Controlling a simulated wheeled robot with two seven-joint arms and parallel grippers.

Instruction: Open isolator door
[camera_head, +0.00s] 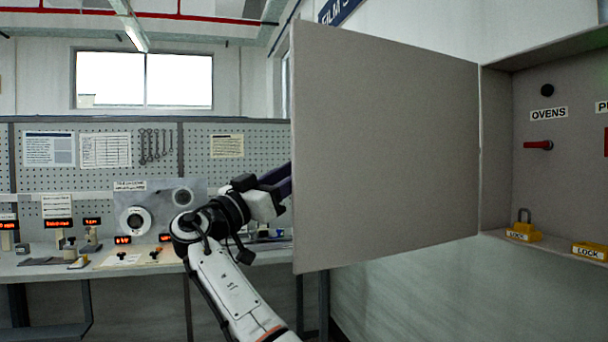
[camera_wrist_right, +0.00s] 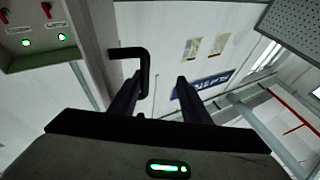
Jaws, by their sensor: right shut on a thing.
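The isolator door (camera_head: 385,150) is a flat grey panel in the head view. It stands swung wide open, joined along its right edge to the grey cabinet (camera_head: 495,150). My arm comes up from the bottom of the head view, and its dark gripper (camera_head: 278,183) passes behind the door's left edge, where its fingertips are hidden. In the right wrist view a black bracket-shaped handle (camera_wrist_right: 144,72) projects from the door edge (camera_wrist_right: 100,40). My right gripper (camera_wrist_right: 158,90) is shut on this handle, with its fingers spread by it. My left gripper is not in view.
Inside the cabinet are a red switch (camera_head: 538,145) under an OVENS label and yellow locks (camera_head: 523,229) on its lower ledge. A workbench (camera_head: 110,262) with instruments and a pegboard (camera_head: 255,165) stand behind my arm at left. Floor space below the door looks clear.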

